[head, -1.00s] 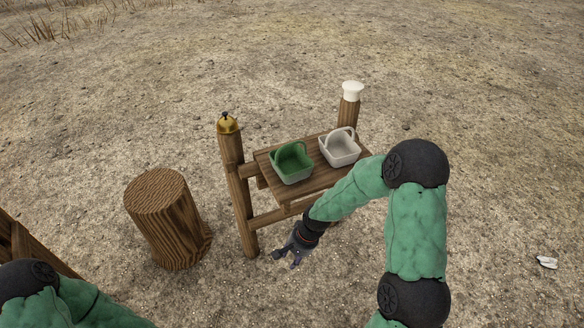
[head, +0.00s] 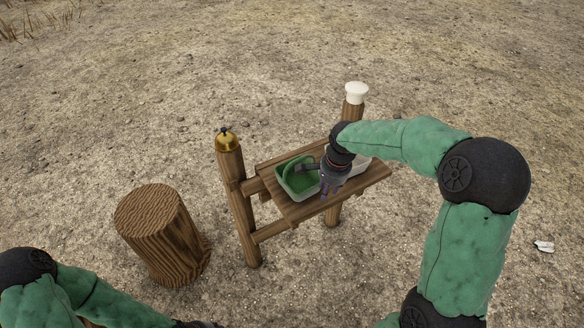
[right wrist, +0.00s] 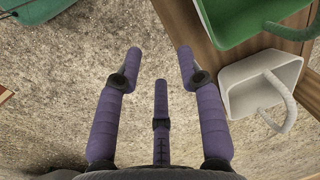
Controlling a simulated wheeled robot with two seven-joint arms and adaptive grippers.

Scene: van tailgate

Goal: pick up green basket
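The green basket (head: 291,183) sits on the small wooden table, left of a white basket (head: 362,164). My right gripper (head: 329,186) is in front of the table top and just right of the green basket, partly covering both baskets. In the right wrist view, my right gripper (right wrist: 159,55) has its purple fingers spread with bare ground between them. There the green basket (right wrist: 245,22) shows at the upper right, apart from the fingers, and the white basket (right wrist: 245,88) is beside the right finger.
The wooden table (head: 302,211) has posts, one topped by a brass bell (head: 227,141), the other by a white cap (head: 356,93). A log stump (head: 160,235) stands to the left. Open ground lies around.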

